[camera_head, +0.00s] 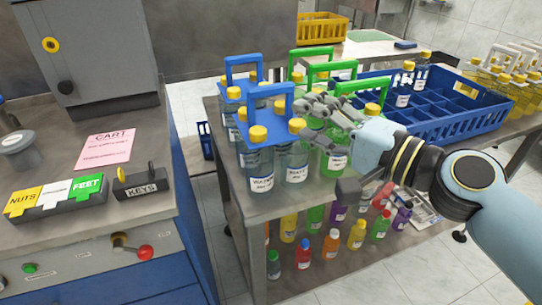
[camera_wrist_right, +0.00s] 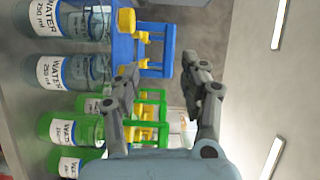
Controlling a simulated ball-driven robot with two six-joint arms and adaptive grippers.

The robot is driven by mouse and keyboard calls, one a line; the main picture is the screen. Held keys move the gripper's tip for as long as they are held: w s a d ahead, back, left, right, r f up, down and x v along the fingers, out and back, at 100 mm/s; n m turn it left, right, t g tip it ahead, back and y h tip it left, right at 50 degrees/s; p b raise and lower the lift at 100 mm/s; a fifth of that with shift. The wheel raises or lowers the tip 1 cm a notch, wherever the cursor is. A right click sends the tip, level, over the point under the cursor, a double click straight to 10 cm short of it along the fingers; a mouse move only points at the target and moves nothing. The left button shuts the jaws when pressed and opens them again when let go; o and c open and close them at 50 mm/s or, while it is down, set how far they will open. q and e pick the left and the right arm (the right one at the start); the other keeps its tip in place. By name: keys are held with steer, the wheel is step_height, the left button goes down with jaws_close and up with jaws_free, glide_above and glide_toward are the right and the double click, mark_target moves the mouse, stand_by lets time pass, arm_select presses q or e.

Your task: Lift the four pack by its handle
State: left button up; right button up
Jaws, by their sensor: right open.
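Several four packs of clear bottles with yellow caps stand on a metal table. The front blue-carrier pack (camera_head: 262,137) has an upright blue handle (camera_head: 283,101) and labels reading WATER. Another blue-carrier pack (camera_head: 230,92) stands behind it. Green handles (camera_head: 347,87) of other packs stand to the right. My right gripper (camera_head: 303,112) is open beside the front blue handle, its fingers pointing left and partly covering a green pack. In the wrist view, the open right gripper (camera_wrist_right: 168,78) has the blue handle (camera_wrist_right: 168,52) and green handles (camera_wrist_right: 160,105) beyond its fingers; contact cannot be told. My left gripper is not visible.
A blue divided crate (camera_head: 455,128) with a few bottles stands right of the packs. More bottles (camera_head: 330,243) stand on the shelf below. A console with a KEYS block (camera_head: 141,186) is at left, across a floor gap. A yellow crate (camera_head: 320,28) stands behind.

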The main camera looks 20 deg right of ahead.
mark_target(275, 91)
steer(key=shift+m+t+h, duration=0.3)
steer(key=shift+m+t, duration=0.1)
steer(key=shift+m, duration=0.5)
steer(key=w, duration=0.4)
steer(key=w+a+p, duration=0.1)
steer(key=shift+w+r, duration=0.4)
steer(key=shift+p+x, duration=0.75)
steer(key=shift+x, duration=2)
steer(key=shift+r, duration=0.15)
steer(key=shift+c, duration=0.4)
jaws_close()
steer(key=shift+r, duration=0.1)
